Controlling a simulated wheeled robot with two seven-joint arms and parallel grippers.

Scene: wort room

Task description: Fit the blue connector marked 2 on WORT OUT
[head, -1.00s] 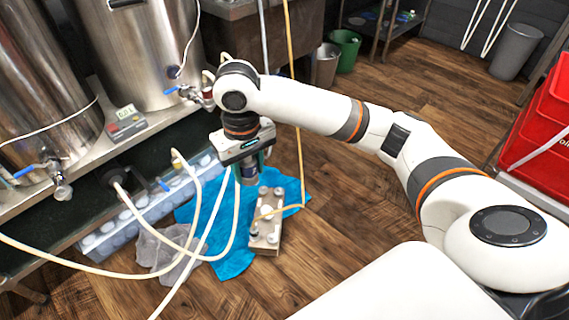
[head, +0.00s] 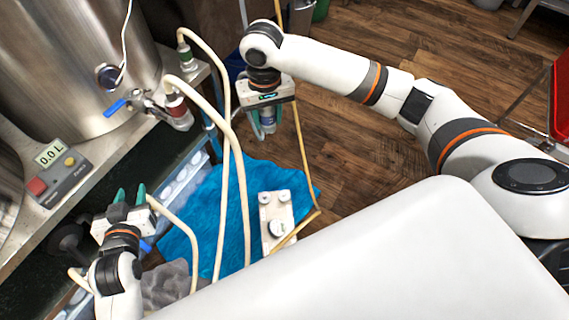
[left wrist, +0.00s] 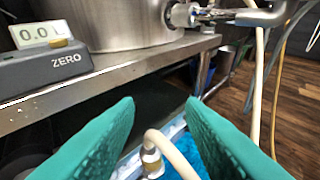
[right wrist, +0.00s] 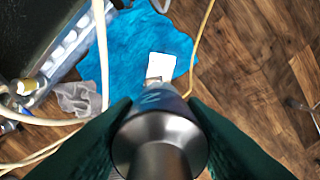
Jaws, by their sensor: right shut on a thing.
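My right gripper (head: 264,108) is shut on a metal connector with a bluish band (head: 267,124), held upright above the floor. In the right wrist view the connector (right wrist: 160,140) sits between both fingers, and a 2 shows on its band. My left gripper (head: 130,195) is open and empty beside the shelf, left of the hoses. Its two teal fingers (left wrist: 160,125) stand wide apart in the left wrist view. A steel vessel's outlet valve (head: 140,102) with a blue lever carries a red-banded fitting (head: 177,108) with a hose. I cannot read a WORT OUT label.
A pale block with round fittings (head: 265,225) stands on a blue cloth (head: 205,215). Cream hoses (head: 238,180) hang between my grippers. A green-banded hose fitting (head: 187,55) is on the ledge behind. A 0.0 L display box (head: 55,175) sits on the shelf. Wood floor is open at right.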

